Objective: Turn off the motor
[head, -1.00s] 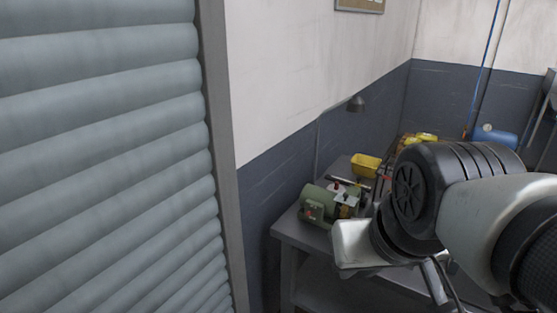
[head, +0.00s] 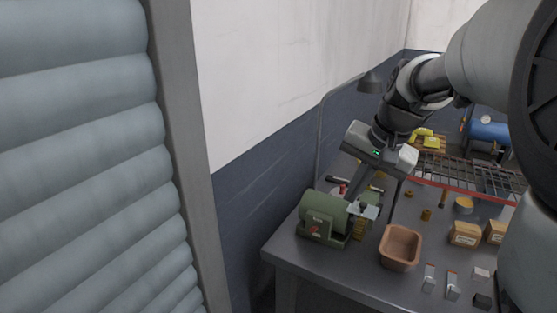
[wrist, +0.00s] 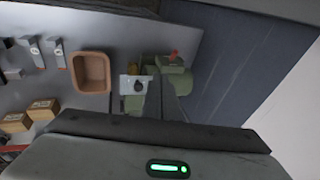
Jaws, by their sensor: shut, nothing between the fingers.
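The motor is a green bench machine (head: 325,215) on the grey workbench near its left end, with a red button (head: 313,229) on its front face. In the wrist view the green machine (wrist: 174,70) lies just beyond my fingers, and its red button (wrist: 174,55) sticks out on the far side. My gripper (head: 352,194) is shut and empty, pointing down above and behind the machine. In the wrist view its fingers (wrist: 165,85) cover part of the green body. I cannot tell whether they touch it.
A brown bin (head: 399,247) stands right of the machine. Cardboard boxes (head: 464,233) and small grey parts (head: 452,287) lie farther right on the workbench (head: 330,265). A lamp (head: 371,82) hangs behind my gripper. A roller shutter (head: 80,160) fills the left side.

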